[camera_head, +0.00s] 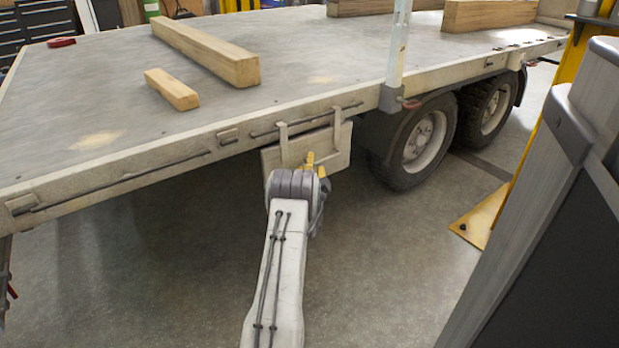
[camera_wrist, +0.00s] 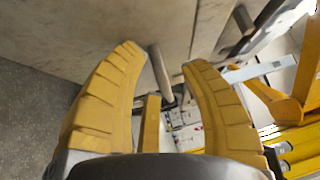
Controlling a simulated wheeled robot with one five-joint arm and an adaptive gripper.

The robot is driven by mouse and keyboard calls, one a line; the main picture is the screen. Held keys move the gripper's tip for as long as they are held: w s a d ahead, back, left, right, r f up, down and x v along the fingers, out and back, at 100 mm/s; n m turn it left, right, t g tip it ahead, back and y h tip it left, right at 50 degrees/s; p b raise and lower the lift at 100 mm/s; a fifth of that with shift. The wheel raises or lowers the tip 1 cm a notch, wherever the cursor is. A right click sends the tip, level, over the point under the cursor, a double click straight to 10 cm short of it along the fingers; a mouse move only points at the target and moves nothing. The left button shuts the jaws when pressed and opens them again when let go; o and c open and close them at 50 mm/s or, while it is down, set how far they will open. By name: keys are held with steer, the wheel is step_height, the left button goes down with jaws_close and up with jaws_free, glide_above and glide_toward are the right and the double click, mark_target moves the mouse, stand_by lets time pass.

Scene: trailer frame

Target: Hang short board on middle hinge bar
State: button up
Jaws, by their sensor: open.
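The short board (camera_head: 270,158), a pale wooden panel with two light hooks, is upright against the trailer's near side. The hook tops (camera_head: 283,128) meet the thin dark middle hinge bar (camera_head: 305,122); I cannot tell if they wrap fully around it. My gripper (camera_head: 312,162) is in front of the board's lower middle, with yellow fingers. In the wrist view the fingers (camera_wrist: 160,75) are spread apart, with the board's beige face (camera_wrist: 150,22) beyond them and a hook (camera_wrist: 160,72) visible between them. My gripper and arm cover part of the board's lower edge.
The trailer bed (camera_head: 100,100) carries a long beam (camera_head: 205,50) and a short block (camera_head: 172,88). Another hinge bar (camera_head: 120,180) runs to the left. A post (camera_head: 398,50) and wheels (camera_head: 425,140) stand to the right. The floor (camera_head: 400,260) in front is clear.

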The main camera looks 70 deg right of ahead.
steer(key=v, duration=1.1)
steer(key=shift+a, duration=0.25)
steer(key=shift+s+r, duration=0.1)
